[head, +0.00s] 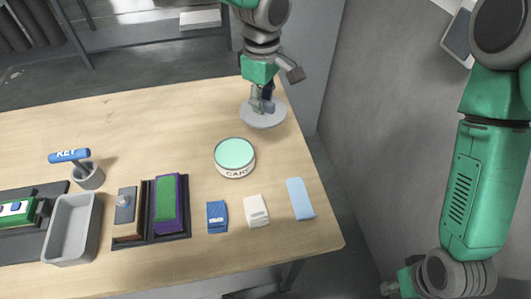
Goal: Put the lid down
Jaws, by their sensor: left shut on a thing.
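My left gripper (262,105) is shut on the round grey lid (252,119) near the table's far right edge. The lid looks about level; I cannot tell whether it touches the table or hangs just above it. A round white tin (235,171) with a mint-green top face and dark lettering on its side stands in front of the lid, apart from it. My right gripper (393,288) shows only in part at the bottom, off the table's right side; its fingers are not clear.
On the wooden table (120,120) stand a grey bin (72,228), a dark tray with books (165,205), a cup with a blue-handled tool (88,176), a blue packet (217,217), a white packet (256,211) and a light blue item (299,199). The table's far middle is clear.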

